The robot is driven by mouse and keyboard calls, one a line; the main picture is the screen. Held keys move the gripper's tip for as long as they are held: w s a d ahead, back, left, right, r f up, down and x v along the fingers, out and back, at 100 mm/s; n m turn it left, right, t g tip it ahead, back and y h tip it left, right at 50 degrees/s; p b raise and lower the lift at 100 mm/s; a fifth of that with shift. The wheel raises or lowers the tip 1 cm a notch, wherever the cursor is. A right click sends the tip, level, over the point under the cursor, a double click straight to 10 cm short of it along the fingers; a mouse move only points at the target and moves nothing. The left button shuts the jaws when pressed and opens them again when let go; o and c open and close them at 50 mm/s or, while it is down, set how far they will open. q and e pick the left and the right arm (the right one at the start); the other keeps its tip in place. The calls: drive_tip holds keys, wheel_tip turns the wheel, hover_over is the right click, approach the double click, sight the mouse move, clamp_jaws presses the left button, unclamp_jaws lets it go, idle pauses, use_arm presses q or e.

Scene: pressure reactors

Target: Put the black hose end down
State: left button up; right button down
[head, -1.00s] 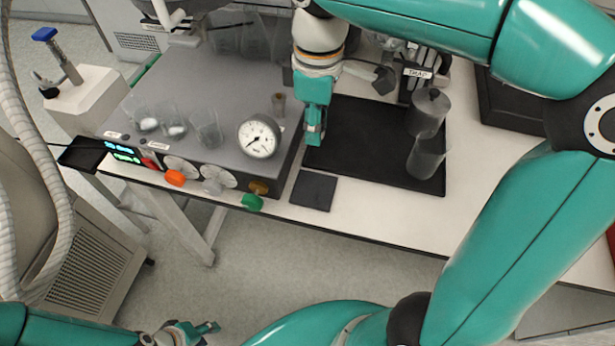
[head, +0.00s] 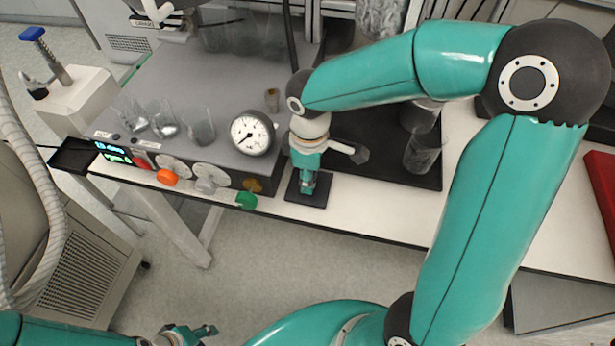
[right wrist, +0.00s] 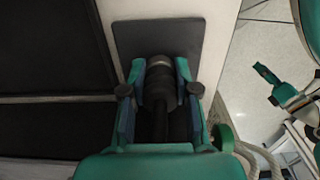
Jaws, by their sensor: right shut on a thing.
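The black hose end (right wrist: 160,82) shows in the right wrist view between the fingers of my right gripper (right wrist: 160,70), which is shut on it. Beyond its tip lies a small dark square pad (right wrist: 158,36) on the white bench. In the head view my right gripper (head: 308,183) points down over the same pad (head: 318,201); the hose end is hidden there. I cannot tell whether the hose end touches the pad. My left gripper (head: 205,331) is at the bottom edge of the head view, away from the bench, with its fingers apart and nothing seen between them.
The grey unit with a dial gauge (head: 252,134) and orange and green knobs stands just left of the right gripper. A black tray (head: 420,180) with grey cylindrical vessels (head: 422,152) lies to the right. The bench front (head: 400,206) right of the pad is clear.

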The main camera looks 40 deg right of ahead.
drive_tip(key=shift+f, duration=0.2)
drive_tip(key=c, duration=0.9)
unclamp_jaws()
drive_tip(key=shift+o, duration=0.2)
drive_tip(key=shift+r, duration=0.15)
wheel_tip(320, 180, up, 12)
drive_tip(key=shift+f+p, duration=0.1)
drive_tip(key=shift+p, duration=0.45)
